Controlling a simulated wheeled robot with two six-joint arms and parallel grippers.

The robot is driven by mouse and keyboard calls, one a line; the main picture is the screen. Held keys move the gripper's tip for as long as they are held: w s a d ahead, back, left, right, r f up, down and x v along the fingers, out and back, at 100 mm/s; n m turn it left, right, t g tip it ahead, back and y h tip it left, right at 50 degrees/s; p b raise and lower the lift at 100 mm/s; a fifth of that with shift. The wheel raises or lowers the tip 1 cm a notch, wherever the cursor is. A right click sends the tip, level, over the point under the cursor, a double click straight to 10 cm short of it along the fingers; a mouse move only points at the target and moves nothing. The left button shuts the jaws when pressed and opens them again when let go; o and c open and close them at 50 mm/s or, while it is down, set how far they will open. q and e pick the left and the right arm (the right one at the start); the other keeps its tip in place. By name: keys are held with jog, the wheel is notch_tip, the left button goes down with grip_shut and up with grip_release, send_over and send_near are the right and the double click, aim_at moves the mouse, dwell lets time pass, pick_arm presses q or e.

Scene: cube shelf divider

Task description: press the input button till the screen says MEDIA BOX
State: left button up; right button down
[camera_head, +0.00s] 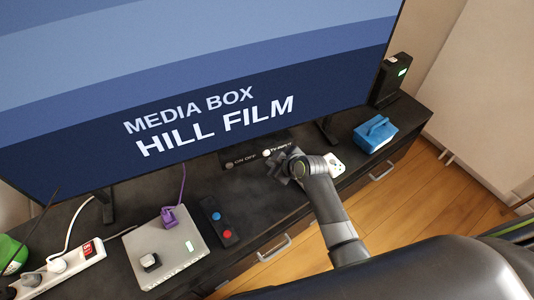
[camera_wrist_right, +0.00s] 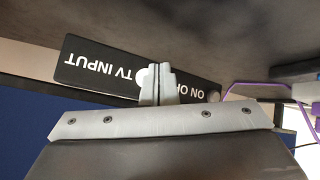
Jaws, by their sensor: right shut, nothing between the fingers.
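The TV screen (camera_head: 200,110) reads MEDIA BOX with HILL FILM below it. Under its lower edge is a dark panel (camera_head: 240,160) labelled ON OFF and TV INPUT. The white input button (camera_head: 266,153) sits beside the TV INPUT label. My right gripper (camera_head: 276,167) is shut and empty, close to this button. In the right wrist view the closed fingers (camera_wrist_right: 155,84) stand in front of the panel (camera_wrist_right: 85,66) and partly cover the button; I cannot tell whether they touch it. My left gripper is not in view.
On the dark TV bench are a grey box (camera_head: 165,250) with a purple plug, a remote (camera_head: 220,222), a power strip (camera_head: 62,268) and a blue case (camera_head: 375,134). A black box (camera_head: 391,80) with a green light stands at the right. A white controller-like item (camera_head: 336,163) lies beside my right gripper.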

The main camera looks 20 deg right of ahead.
jog(key=shift+s+d+r+p, duration=0.15)
jog(key=shift+s+p, duration=0.8)
jog(key=shift+s, duration=0.35)
jog(key=shift+s+d+p, duration=0.2)
jog(key=shift+s+p, duration=0.3)
jog(key=shift+s, duration=0.65)
jog(key=shift+s+f, duration=0.1)
jog(key=shift+f, duration=0.1)
